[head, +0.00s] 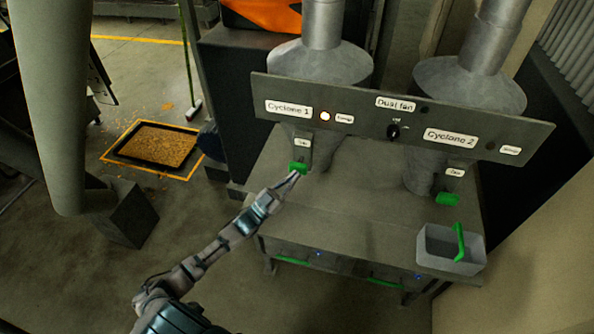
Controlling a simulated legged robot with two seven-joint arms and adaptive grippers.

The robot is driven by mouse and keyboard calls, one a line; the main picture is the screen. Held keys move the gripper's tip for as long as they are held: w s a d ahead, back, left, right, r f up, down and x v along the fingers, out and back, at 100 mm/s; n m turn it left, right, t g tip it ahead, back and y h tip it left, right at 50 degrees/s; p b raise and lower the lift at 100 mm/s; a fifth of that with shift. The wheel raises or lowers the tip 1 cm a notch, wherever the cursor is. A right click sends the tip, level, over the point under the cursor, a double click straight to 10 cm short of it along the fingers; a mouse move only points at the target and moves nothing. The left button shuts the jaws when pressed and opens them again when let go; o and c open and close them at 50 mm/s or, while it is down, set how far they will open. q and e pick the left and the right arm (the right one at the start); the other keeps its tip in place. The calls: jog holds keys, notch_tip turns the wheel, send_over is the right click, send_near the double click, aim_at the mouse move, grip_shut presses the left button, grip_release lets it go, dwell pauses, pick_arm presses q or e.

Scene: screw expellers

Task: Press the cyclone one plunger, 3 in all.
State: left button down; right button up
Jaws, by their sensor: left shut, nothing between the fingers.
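The Cyclone 1 plunger is a small green knob (298,168) below the left end of the grey panel (375,117), under the Cyclone 1 label (288,107). My left gripper (294,176) is shut and empty, with its fingertips right at the lower edge of this knob. I cannot tell whether they touch it. A round lamp (325,116) beside the label glows. The Cyclone 1 body (321,62) rises behind the panel. My right gripper is out of view.
Cyclone 2 (470,85) has its own green knob (447,199) at the right. A grey bin (435,250) with a green handle (459,243) sits at the bench's front right. The bench top (370,205) between is clear. A tray of brown grains (157,146) lies on the floor.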

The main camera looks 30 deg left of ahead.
pick_arm(q)
jog(key=shift+w+a+b, duration=0.15)
jog(key=shift+w+b, duration=0.25)
jog(key=shift+w, duration=0.2)
jog(key=shift+w+a+b, duration=0.15)
jog(key=shift+w+b, duration=0.2)
jog(key=shift+w, duration=0.2)
dwell(1.2)
jog(key=shift+s+d+p, duration=0.15)
jog(key=shift+s+p, duration=0.25)
jog(key=shift+s+d+p, duration=0.25)
jog(key=shift+s+p, duration=0.5)
jog(key=shift+s, duration=0.4)
jog(key=s+p, duration=0.1)
jog(key=s, duration=0.1)
jog(key=s+d+p, duration=0.1)
jog(key=s+p, duration=0.1)
jog(key=s, duration=0.1)
jog(key=shift+d, duration=0.1)
jog(key=shift+w, duration=0.1)
dwell(0.3)
